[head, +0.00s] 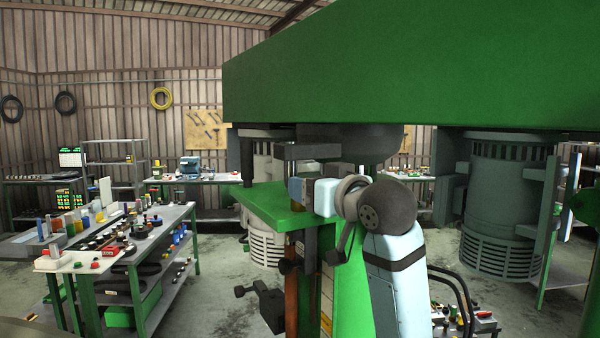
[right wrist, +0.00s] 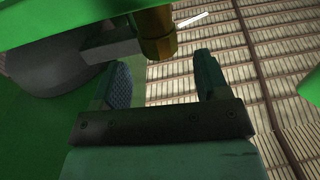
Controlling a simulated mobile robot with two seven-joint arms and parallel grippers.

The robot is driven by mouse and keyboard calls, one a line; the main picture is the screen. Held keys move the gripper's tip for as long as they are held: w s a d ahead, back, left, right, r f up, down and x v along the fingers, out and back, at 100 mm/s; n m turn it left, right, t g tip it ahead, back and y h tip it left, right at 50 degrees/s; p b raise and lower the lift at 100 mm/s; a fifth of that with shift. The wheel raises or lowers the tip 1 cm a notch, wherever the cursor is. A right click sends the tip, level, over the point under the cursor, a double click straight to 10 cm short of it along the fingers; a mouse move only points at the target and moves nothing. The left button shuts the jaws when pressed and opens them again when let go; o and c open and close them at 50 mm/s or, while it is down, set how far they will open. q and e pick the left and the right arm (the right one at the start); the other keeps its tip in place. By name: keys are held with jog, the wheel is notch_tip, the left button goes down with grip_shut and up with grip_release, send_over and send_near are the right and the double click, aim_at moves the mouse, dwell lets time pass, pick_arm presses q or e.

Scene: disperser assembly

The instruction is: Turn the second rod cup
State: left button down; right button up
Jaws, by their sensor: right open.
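A brass-coloured cylindrical piece (right wrist: 157,34), which looks like a rod cup, hangs down from the top edge in the right wrist view. A grey arm-like part runs up to its left side. My right gripper (right wrist: 158,68) is open, its two fingers pointing at the brass piece. The piece lies beyond and slightly above the gap between the fingertips, and nothing is held. In the head view my right arm reaches in to the green machine, and its fingers cannot be made out there. I cannot tell which cup is the second. My left gripper is not in view.
A large green beam (head: 410,70) spans above my right arm. A green plate (head: 262,205) and a brown vertical rod (head: 291,295) are close beside it. A workbench (head: 148,250) with many small parts stands left. A grey motor housing (head: 505,200) is at right.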

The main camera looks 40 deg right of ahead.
jog(key=shift+w+d+p, duration=0.1)
jog(key=shift+w+p, duration=0.35)
jog(key=shift+w, duration=2.1)
jog(key=c, duration=0.9)
